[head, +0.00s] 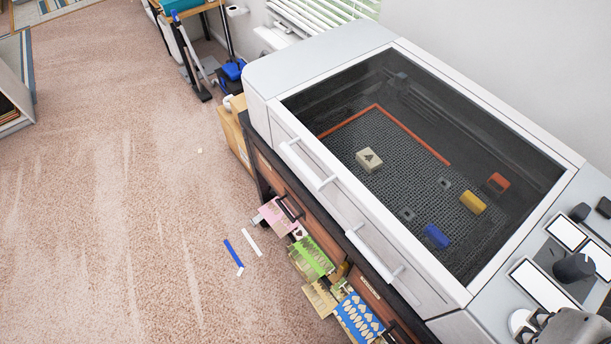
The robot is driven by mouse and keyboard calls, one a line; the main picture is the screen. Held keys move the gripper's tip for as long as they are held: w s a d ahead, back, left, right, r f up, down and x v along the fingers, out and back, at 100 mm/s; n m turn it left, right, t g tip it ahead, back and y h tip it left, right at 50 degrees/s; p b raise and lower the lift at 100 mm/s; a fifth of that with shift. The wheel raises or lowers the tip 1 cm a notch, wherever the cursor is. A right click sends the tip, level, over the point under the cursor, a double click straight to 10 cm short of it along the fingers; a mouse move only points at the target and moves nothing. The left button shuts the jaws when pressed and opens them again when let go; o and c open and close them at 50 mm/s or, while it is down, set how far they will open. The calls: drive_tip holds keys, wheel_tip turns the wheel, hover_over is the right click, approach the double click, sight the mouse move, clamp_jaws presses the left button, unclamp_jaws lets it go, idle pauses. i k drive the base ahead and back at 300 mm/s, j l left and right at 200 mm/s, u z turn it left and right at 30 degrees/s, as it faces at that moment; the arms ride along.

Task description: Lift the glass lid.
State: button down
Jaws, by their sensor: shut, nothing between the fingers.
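The glass lid (330,92) is a large dark see-through pane in a white frame, on top of a white box-shaped machine (335,44). It lies flat and looks closed. Two white bar handles show along the machine's front edge, a farther one (307,167) and a nearer one (375,255). Through the glass I see a mesh bed (375,203) with a tan block, a yellow block, a blue block and an orange-red block. A grey rounded part of my arm shows at the bottom right corner, beyond the near end of the lid.
Screens and dark knobs sit on the right-hand panel (545,285). Blue and white strips lie on the carpet (110,210), which is mostly clear at left. A wall stands behind.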

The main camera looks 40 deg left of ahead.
sight(461, 296)
drive_tip(key=u, duration=1.7)
drive_tip(key=i+j+u, duration=0.35)
drive_tip(key=j, duration=0.15)
drive_tip(key=k, duration=0.05)
